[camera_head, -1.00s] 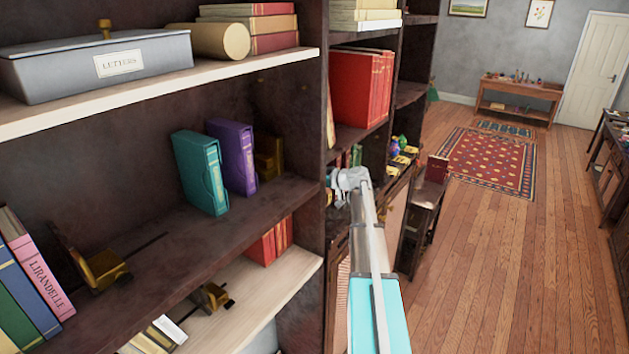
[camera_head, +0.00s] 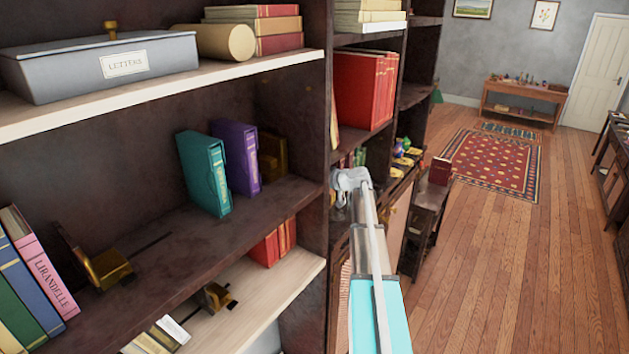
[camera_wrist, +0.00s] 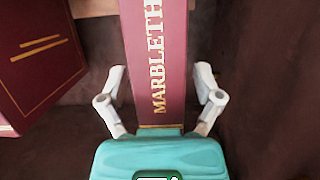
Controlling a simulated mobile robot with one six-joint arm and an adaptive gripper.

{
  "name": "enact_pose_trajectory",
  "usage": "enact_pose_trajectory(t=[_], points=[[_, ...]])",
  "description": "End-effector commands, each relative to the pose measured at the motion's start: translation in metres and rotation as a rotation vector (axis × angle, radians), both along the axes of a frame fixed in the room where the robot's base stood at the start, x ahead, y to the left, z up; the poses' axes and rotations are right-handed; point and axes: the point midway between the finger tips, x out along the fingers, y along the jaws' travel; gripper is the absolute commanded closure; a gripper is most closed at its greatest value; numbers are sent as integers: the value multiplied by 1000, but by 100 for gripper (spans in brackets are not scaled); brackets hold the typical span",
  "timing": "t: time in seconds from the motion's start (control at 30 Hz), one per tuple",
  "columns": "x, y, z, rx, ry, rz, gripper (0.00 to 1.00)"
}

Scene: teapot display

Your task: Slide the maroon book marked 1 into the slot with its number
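In the head view the end of my arm is beside the bookcase upright, and the fingers and this book cannot be made out. On the left shelf, brass bookends (camera_head: 108,268) stand apart from a teal book (camera_head: 204,175) and a purple book (camera_head: 238,160).
Another maroon book (camera_wrist: 35,75) with gold lines is close on the left in the wrist view. A dark upright (camera_head: 318,230) stands left of my arm. A small dark stand (camera_head: 428,205) bears a maroon book (camera_head: 440,171).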

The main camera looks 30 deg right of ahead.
Motion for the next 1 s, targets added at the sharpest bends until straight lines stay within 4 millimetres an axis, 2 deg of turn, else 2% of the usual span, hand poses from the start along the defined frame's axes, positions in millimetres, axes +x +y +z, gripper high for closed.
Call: enact_pose_trajectory(t=[0.37,0.57,0.77,1.0], points=[[-1,0,-1,-2,1,0,12],[-8,-3,0,-1,1,-1,12],[-25,-9,0,-1,1,-1,12],[-55,-22,0,0,0,-1,12]])
